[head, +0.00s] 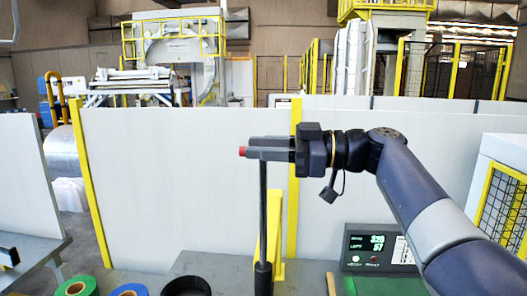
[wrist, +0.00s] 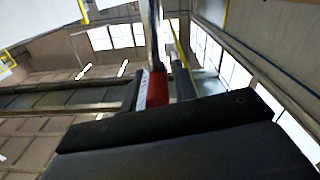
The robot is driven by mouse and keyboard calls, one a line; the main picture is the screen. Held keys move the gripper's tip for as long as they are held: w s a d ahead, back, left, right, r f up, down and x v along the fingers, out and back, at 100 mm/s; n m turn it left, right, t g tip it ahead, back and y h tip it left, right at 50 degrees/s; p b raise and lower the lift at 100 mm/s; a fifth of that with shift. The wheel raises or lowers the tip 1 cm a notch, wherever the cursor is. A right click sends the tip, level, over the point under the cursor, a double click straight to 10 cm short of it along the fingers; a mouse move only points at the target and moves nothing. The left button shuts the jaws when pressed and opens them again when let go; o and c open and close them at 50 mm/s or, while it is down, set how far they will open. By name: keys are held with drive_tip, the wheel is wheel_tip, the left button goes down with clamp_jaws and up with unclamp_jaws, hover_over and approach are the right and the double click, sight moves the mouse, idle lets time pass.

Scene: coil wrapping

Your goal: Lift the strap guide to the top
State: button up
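My gripper (head: 254,149) is at the top of a dark upright rod (head: 263,215), which stands on a thicker dark foot. A small red piece (head: 242,151), which I take to be part of the strap guide, shows at the fingertips. In the wrist view the red piece (wrist: 157,88) sits between the two dark fingers, which look closed on it. The rod (wrist: 154,30) runs on beyond it there. The gripper hides the rod's upper end in the head view.
A display box (head: 372,246) with lit numbers stands right of the rod, by a green surface (head: 385,286). Green (head: 76,288), blue (head: 129,290) and black (head: 186,286) rolls lie at the lower left. A yellow post (head: 274,235) and white panels (head: 185,180) stand behind.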

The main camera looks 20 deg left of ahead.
drive_tip(key=shift+o, duration=1)
drive_tip(key=shift+f, duration=0.15)
drive_tip(key=shift+w+d+f, duration=0.1)
drive_tip(key=b+v, duration=0.2)
drive_tip(key=v, duration=0.8)
drive_tip(key=shift+d+b, duration=0.2)
drive_tip(key=shift+b, duration=0.1)
drive_tip(key=p+x, duration=0.2)
drive_tip(key=x, duration=0.9)
drive_tip(key=shift+p, duration=0.35)
drive_tip(key=shift+w+d+f, duration=0.1)
drive_tip(key=shift+d+f, duration=0.05)
drive_tip(key=shift+f, duration=0.25)
